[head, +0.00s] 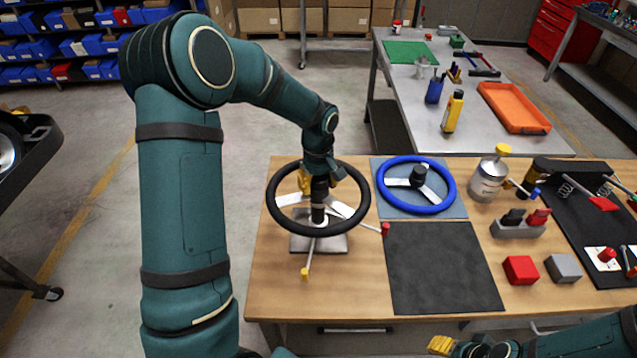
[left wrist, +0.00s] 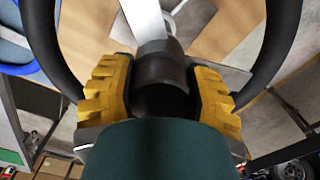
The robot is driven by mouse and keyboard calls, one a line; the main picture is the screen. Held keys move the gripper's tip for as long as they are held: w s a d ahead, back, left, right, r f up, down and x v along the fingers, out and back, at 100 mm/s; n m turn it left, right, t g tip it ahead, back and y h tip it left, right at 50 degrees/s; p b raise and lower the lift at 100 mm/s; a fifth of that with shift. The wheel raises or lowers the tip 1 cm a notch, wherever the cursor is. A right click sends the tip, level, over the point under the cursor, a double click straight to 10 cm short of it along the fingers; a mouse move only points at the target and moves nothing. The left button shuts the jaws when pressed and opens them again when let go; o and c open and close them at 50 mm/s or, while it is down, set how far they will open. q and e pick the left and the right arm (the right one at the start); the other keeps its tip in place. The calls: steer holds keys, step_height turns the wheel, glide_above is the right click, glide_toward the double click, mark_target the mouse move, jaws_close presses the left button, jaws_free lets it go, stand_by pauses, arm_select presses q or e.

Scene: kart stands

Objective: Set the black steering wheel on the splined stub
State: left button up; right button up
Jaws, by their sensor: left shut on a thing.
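The black steering wheel (head: 362,212) is above a grey metal base plate (head: 335,244) on the wooden table's left side. My left gripper (head: 320,186) reaches down from above, its yellow fingers shut on the wheel's dark hub (left wrist: 160,62); the rim (left wrist: 268,60) curves around both sides in the left wrist view. A pale post (head: 318,217), apparently the stub, shows under the hub. I cannot tell whether the hub touches it. Levers with a red knob (head: 385,229) and a yellow knob (head: 305,273) stick out near the plate. My right gripper (head: 441,345) is at the bottom edge, partly cut off.
A blue steering wheel (head: 448,191) lies on a blue-grey mat (head: 380,212) close to the right. A black mat (head: 445,270) is empty in front of it. A metal canister (head: 487,182), a red block (head: 521,270) and a grey block (head: 563,268) stand farther right.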

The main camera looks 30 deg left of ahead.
arm_select(q)
steer(key=shift+f+b, duration=0.3)
steer(key=shift+f, duration=0.05)
steer(key=o, duration=1)
steer(key=shift+c, duration=0.2)
steer(key=shift+r+p, duration=1.9)
steer(key=shift+r, duration=1.05)
steer(key=shift+r+p, duration=0.5)
steer(key=shift+r, duration=2)
steer(key=shift+s, duration=0.1)
